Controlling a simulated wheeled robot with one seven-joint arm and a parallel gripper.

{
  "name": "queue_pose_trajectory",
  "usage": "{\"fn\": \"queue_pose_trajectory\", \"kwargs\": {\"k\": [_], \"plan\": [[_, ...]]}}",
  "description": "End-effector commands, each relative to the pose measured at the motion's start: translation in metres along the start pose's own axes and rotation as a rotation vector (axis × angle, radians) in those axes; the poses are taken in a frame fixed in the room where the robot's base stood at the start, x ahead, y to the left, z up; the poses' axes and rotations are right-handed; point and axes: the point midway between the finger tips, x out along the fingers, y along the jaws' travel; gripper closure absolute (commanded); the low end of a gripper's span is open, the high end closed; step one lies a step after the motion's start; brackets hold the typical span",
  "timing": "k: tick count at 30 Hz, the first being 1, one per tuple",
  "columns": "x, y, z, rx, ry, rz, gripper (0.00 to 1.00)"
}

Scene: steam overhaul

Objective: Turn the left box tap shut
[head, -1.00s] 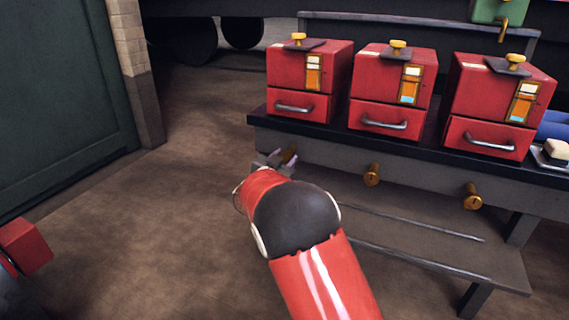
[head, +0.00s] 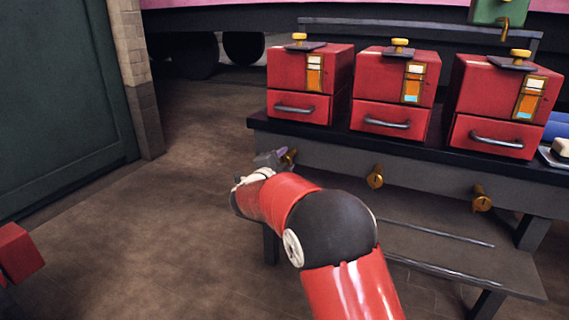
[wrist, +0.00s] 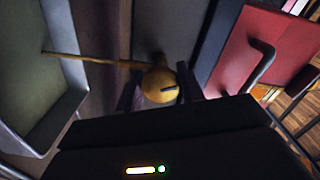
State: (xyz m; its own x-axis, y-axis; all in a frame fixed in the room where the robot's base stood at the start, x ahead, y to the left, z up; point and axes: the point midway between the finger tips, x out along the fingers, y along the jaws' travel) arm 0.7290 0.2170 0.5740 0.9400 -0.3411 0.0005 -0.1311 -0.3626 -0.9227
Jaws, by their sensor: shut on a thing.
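The left box tap is a brass tap (head: 290,156) on the front of the bench, below the left red box (head: 309,75). In the head view my gripper (head: 278,157) is at this tap and my arm partly hides it. In the wrist view the round brass tap head (wrist: 159,86), with a dark slot, sits between the two fingers of my gripper (wrist: 160,92), which are shut on it. A thin brass rod or pipe runs left from the tap in the wrist view.
The middle tap (head: 375,177) and right tap (head: 482,198) stick out from the bench front. Two more red boxes (head: 395,88) (head: 503,103) stand on the bench top (head: 345,137). A lower shelf (head: 440,245) lies beneath.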

Motion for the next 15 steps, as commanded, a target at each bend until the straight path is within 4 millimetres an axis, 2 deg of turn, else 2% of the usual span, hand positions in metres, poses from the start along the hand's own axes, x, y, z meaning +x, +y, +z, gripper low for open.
{"fn": "queue_pose_trajectory", "kwargs": {"k": [6,15], "plan": [[-0.0001,0.0008,0.0,0.177,0.0,0.003,0.85],[-0.0004,0.0007,0.0004,0.344,0.0,0.003,0.85]]}}
